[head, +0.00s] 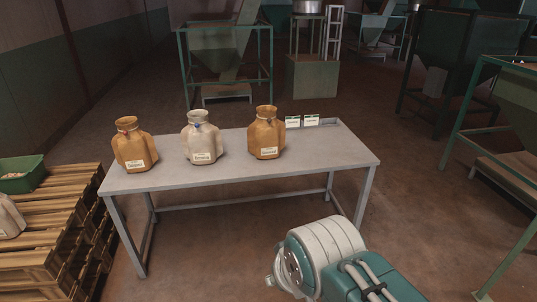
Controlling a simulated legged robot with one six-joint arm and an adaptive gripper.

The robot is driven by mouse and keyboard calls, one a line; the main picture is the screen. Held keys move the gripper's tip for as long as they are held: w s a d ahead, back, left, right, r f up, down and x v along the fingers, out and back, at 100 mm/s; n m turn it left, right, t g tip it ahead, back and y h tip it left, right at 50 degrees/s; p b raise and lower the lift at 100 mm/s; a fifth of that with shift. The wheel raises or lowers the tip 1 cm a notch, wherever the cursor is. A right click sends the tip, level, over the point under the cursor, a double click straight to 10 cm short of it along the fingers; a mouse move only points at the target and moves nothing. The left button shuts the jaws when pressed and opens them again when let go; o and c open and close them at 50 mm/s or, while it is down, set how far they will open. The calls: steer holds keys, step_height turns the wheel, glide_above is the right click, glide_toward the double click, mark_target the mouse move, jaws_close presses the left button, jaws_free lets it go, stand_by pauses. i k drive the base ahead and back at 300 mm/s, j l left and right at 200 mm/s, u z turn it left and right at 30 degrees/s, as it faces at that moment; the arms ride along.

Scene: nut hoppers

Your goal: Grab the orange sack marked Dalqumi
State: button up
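Two orange-brown sacks stand upright on the grey table: a left orange sack (133,146) and a right orange sack (266,134). Each has a tied neck and a pale label low on its front. The lettering on both labels is too small to read surely, so I cannot tell which is marked Dalqumi. A whitish sack (202,139) with a blue spot at its neck stands between them. Part of my white and teal arm shows at the bottom right, in front of the table and apart from the sacks. My gripper's fingers do not show.
The table (232,172) has clear room at its right. Two small white cards (302,121) stand near a shallow tray (331,124) at its back. Wooden pallets (50,225) with a green crate (22,174) are at left. Metal hoppers (222,57) stand behind.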

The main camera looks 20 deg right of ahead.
mark_target(136, 152)
steer(key=i+j, duration=0.35)
steer(key=i, duration=0.15)
steer(key=i+j, duration=0.7)
steer(key=i, duration=0.25)
steer(key=i+j+u, duration=0.1)
steer(key=i+j, duration=0.55)
steer(key=i, duration=0.3)
steer(key=i+j, duration=0.3)
steer(key=i, duration=0.2)
